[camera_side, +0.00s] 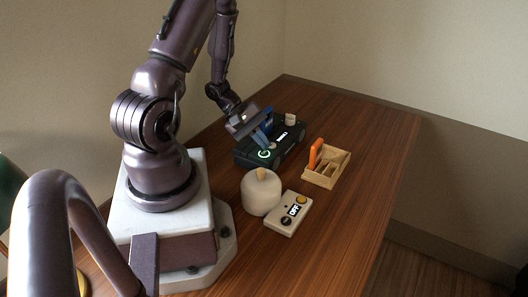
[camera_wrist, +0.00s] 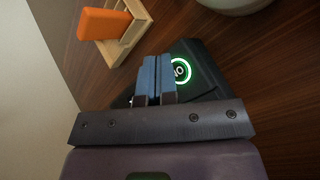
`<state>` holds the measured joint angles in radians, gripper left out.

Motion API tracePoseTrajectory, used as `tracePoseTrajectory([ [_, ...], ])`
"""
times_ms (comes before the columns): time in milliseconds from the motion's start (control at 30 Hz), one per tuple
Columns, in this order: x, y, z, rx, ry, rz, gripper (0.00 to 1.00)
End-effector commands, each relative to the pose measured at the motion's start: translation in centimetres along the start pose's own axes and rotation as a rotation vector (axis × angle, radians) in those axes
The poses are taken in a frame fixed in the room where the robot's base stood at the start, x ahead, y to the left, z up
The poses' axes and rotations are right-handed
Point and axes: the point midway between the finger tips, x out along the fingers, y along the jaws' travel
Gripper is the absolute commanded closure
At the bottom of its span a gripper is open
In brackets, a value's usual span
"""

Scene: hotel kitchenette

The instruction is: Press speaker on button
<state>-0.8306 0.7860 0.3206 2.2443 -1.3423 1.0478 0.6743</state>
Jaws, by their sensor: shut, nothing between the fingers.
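A dark, low box (camera_side: 244,158), which looks like the speaker, sits on the wooden table in the side view. Its top has a round button with a glowing green ring (camera_side: 264,154) and a small display (camera_side: 282,136) too small to read. My gripper (camera_side: 269,146) is shut and empty, its blue fingers pointing down over the top of the box, close beside the ring. In the wrist view the shut fingertips (camera_wrist: 155,60) are just left of the lit ring (camera_wrist: 181,71) and cover part of the box. I cannot tell whether they touch it.
A cream box with an "OFF" display (camera_side: 294,210) and a round cream pot (camera_side: 260,194) stand in front. A wooden tray (camera_side: 320,180) with an orange piece (camera_side: 315,153) is to the right. Bare table (camera_side: 345,235) lies at the front right.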

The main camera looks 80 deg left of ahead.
Motion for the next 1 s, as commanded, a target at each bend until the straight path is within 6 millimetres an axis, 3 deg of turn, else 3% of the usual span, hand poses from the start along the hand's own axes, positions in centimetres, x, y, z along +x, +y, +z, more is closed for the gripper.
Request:
tracePoseTrajectory([
  [1000,0.64,-0.46,-0.47,0.001,0.000,0.000,1.00],
])
